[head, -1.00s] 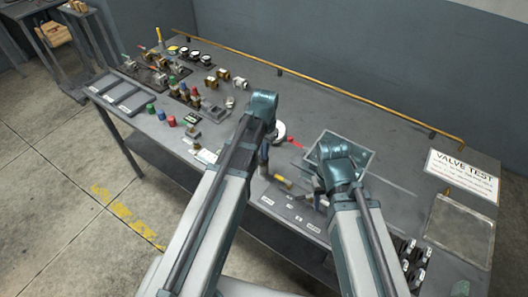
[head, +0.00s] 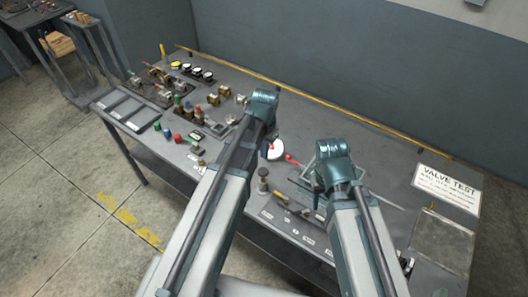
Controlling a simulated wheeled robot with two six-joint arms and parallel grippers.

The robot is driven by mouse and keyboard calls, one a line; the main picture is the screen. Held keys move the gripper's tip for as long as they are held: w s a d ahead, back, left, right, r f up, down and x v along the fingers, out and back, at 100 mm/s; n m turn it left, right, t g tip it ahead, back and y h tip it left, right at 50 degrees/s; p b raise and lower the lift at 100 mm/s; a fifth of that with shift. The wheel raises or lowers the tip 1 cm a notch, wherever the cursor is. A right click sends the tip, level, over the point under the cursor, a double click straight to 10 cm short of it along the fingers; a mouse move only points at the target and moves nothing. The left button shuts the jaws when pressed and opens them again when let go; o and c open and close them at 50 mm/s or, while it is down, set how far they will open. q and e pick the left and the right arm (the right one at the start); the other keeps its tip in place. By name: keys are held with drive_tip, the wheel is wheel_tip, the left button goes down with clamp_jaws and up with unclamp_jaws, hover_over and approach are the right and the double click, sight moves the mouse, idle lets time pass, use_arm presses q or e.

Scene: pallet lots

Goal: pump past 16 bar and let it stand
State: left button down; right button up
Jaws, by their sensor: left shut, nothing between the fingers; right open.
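A round white dial (head: 276,151) with red on it stands mid-bench, just beyond my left gripper; its reading is too small to tell. A red-tipped lever (head: 293,159) lies right of it. A dark post with a round top (head: 263,180) stands nearer the front edge. My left gripper (head: 267,142) is shut and empty in front of the dial; I cannot tell whether it touches it. My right gripper (head: 317,182) is open above the bench, over a grey framed tray or fixture that it and its arm largely hide.
The grey bench (head: 362,148) carries a VALVE TEST sign (head: 447,188) at right. Small gauges (head: 192,71), valves and coloured caps (head: 176,137) crowd its left. A brass rail (head: 330,113) runs along the back. The back right is clear.

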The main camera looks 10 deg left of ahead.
sight(263, 171)
use_arm(q)
drive_tip(key=shift+r+p, duration=0.7)
drive_tip(key=shift+r, duration=0.55)
use_arm(e)
drive_tip(key=shift+r, duration=1.25)
use_arm(q)
wheel_tip(263, 171, up, 3)
drive_tip(key=p, duration=0.3)
drive_tip(key=shift+s+a+r, duration=0.15)
use_arm(e)
drive_tip(key=r, duration=0.3)
drive_tip(key=shift+s+d+r, duration=0.1)
drive_tip(key=shift+d+r, duration=0.05)
drive_tip(key=shift+d, duration=0.05)
use_arm(q)
wheel_tip(263, 171, down, 14)
drive_tip(key=b, duration=1.3)
drive_tip(key=shift+b, duration=0.4)
use_arm(e)
wheel_tip(263, 171, down, 14)
